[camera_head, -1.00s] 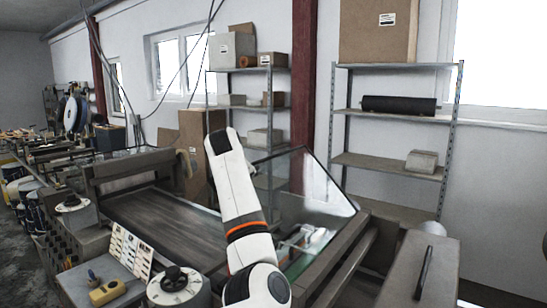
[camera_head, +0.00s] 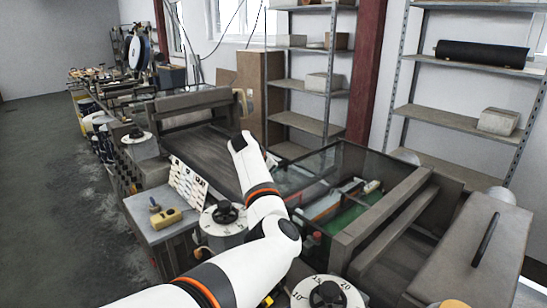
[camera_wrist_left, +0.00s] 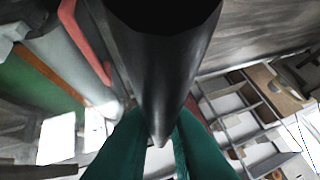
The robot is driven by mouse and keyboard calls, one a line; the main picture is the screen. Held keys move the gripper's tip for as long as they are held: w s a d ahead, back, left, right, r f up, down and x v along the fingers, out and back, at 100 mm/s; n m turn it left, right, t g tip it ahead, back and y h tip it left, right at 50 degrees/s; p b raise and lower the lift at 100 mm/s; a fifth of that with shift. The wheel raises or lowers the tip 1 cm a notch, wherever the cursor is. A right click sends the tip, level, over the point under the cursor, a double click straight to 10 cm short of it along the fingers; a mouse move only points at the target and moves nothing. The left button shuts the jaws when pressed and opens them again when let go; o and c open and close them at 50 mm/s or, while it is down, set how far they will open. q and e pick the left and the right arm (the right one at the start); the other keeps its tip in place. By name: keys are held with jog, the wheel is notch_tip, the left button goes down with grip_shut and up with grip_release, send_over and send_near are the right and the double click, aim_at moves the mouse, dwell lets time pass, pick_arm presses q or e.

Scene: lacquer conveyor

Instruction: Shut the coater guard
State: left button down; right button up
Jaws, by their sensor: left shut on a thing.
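The coater guard (camera_head: 305,172) is a clear, dark-edged panel low over the coater, left of its thick grey frame (camera_head: 385,212). A green surface (camera_head: 349,217) shows beneath and beside it. I cannot tell whether its front edge touches down. My left arm reaches up beside it, and hides its own gripper in the head view. In the left wrist view the teal fingers of my left gripper (camera_wrist_left: 160,143) are shut at the tip of a dark tapered piece (camera_wrist_left: 155,60), apparently part of the guard. Where it joins the panel is hidden. My right gripper is not in view.
A dark conveyor belt (camera_head: 205,155) runs left of the coater. Dial knobs (camera_head: 224,214) and a side table (camera_head: 160,218) with a yellow tool (camera_head: 166,217) stand in front. A grey box with a handle (camera_head: 475,255) is at right. Shelves (camera_head: 447,120) stand behind.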

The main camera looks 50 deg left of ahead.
pick_arm(q)
jog(key=shift+s+d+f, duration=0.15)
jog(key=shift+f, duration=0.75)
jog(key=c, duration=1.5)
grip_release()
jog(key=shift+o, duration=0.2)
jog(key=shift+s, duration=0.1)
jog(key=shift+s+r+b, duration=0.35)
jog(key=shift+b, duration=0.1)
jog(key=b+v, duration=0.2)
jog(key=v, duration=0.9)
jog(key=shift+r+b, duration=0.4)
